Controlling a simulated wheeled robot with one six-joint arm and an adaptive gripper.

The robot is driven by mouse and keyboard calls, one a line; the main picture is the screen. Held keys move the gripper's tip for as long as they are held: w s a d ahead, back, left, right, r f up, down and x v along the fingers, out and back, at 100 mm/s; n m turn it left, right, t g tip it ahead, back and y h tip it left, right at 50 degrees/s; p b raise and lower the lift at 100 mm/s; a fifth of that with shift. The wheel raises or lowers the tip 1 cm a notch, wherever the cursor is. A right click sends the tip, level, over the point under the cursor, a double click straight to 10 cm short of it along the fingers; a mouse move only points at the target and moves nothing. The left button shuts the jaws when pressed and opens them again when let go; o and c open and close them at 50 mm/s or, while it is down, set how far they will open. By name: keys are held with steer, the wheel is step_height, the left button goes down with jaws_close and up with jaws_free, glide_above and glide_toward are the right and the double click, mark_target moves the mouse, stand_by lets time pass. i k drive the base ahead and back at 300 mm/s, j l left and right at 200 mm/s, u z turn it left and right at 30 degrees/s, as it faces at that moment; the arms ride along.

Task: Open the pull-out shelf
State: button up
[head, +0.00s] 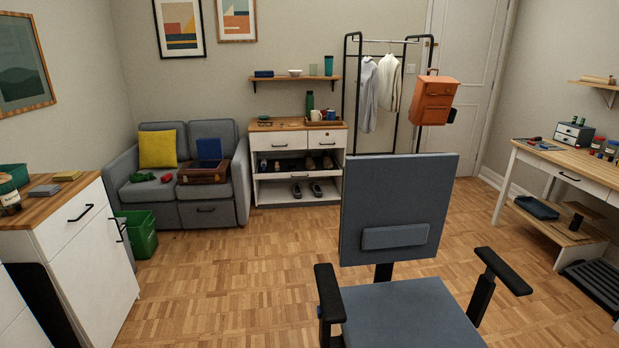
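A white cabinet (340,165) with a wooden top stands against the back wall. It has two drawers (276,141) with small handles in its upper part. Below them is an open bay with a white shelf front (272,177) and several shoes above it. A lower white board (268,196) holds a pair of dark shoes (306,190). Which of these boards is the pull-out shelf, and how far it is out, I cannot tell. My gripper is not in view.
A blue office chair (398,310) stands close in front of me. A grey sofa (212,213) and green bin (137,235) are left of the cabinet, a clothes rack (348,100) right of it. Parquet floor (230,275) is clear between chair and left white cabinet (92,265).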

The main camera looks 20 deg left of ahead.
mark_target(270, 172)
steer(key=j+u, duration=0.1)
steer(key=u, duration=0.6)
steer(key=i+j+u, duration=0.1)
steer(key=j, duration=0.3)
steer(key=i+j+u, duration=0.15)
steer(key=j, duration=0.25)
steer(key=i+j+u, duration=0.1)
steer(key=i+j, duration=0.15)
steer(key=i+j+u, duration=0.1)
steer(key=j, duration=0.35)
steer(key=i+j, duration=0.2)
steer(key=i, duration=0.15)
steer(key=i+j, duration=0.15)
steer(key=i, duration=0.2)
steer(key=i+j, duration=0.2)
steer(key=i, duration=0.2)
steer(key=i+z, duration=0.35)
steer(key=i, duration=0.3)
steer(key=i+z, duration=0.3)
steer(key=i, duration=0.35)
steer(key=i+z, duration=0.15)
steer(key=i, duration=0.95)
steer(key=i+z, duration=0.15)
steer(key=i, duration=1.65)
